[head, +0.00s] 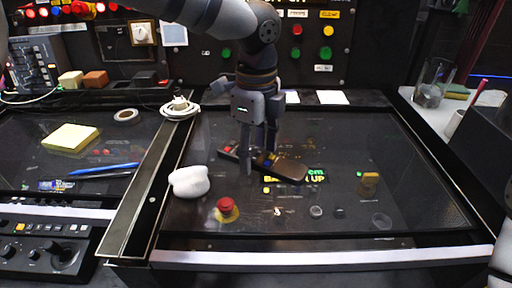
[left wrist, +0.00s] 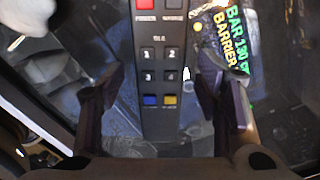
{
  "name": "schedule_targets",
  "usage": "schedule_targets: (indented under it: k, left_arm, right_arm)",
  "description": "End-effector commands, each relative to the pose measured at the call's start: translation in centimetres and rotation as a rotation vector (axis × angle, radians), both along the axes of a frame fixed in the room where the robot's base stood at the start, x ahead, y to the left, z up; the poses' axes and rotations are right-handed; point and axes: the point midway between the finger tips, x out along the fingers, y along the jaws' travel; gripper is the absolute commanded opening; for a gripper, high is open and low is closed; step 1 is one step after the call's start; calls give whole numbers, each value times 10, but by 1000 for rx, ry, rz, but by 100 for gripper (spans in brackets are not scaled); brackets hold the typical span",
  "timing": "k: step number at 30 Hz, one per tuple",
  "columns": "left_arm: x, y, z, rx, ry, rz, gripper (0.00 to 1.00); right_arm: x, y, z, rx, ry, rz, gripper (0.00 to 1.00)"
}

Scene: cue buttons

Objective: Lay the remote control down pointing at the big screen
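The remote control (head: 232,152) is long and dark, with red, grey, blue and yellow buttons. In the head view it slants over the large dark glass panel (head: 330,135), its red-button end to the left. My left gripper (head: 258,165) points down at it. In the left wrist view the remote (left wrist: 160,70) runs lengthwise between the fingers of my left gripper (left wrist: 160,98), with a gap on each side, so the gripper is open around it. I cannot tell whether the remote touches the glass. My right gripper is not in view. I cannot tell which surface is the big screen.
A white lump (head: 188,181), a red button (head: 226,207) and a brown block (head: 369,183) are on the glass. A white cable coil (head: 180,108) lies behind. Yellow notes (head: 70,137) and a blue pen (head: 105,168) lie left. A glass cup (head: 432,85) stands right.

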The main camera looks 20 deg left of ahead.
Motion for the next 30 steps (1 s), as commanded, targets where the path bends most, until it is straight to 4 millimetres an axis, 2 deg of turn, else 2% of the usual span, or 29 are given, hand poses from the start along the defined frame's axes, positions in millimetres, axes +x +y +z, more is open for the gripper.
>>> schedule_targets:
  k: [5, 8, 15, 21, 24, 30]
  left_arm:
    - [0, 0, 0, 0, 0, 0, 58]
    - [1, 0, 8, 0, -2, 1, 58]
    - [1, 0, 72, -2, -7, 0, 58]
    - [1, 0, 112, 0, 0, 0, 58]
    - [0, 0, 121, -1, 1, 0, 58]
    - [0, 0, 123, -1, 2, -1, 58]
  right_arm:
    - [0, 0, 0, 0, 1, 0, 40]
    - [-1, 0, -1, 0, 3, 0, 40]
    - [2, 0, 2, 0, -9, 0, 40]
    - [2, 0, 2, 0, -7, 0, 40]
    - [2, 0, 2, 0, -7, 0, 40]
    - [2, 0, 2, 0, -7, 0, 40]
